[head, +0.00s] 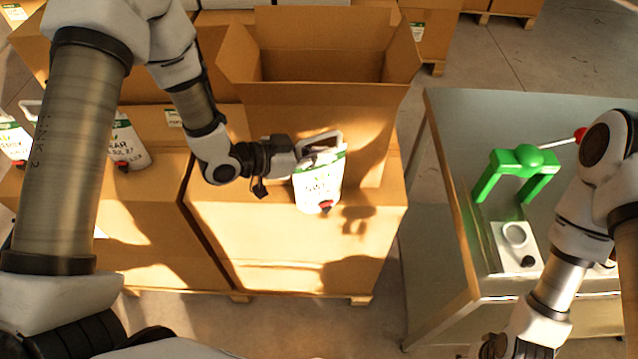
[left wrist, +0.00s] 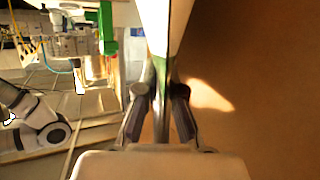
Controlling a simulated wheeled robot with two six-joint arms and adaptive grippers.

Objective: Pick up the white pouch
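The white pouch (head: 319,186) has a green band, a top handle loop and a red cap at its lower end. It is upright above the top of a cardboard box, in front of an open carton. I cannot tell whether it touches the box. My left gripper (head: 293,160) reaches it from the left, at its upper edge by the handle. In the left wrist view, the pouch (left wrist: 167,30) runs edge-on between the fingers (left wrist: 160,105), which look closed on it. My right gripper (head: 505,347) is low at the right, partly cut off; its fingers are unclear.
The open carton (head: 320,95) stands behind the pouch. Other white pouches (head: 128,142) stand on boxes at the left. A metal table (head: 455,130) at the right carries a green press (head: 520,165) with a red-knobbed lever. A floor gap separates boxes and table.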

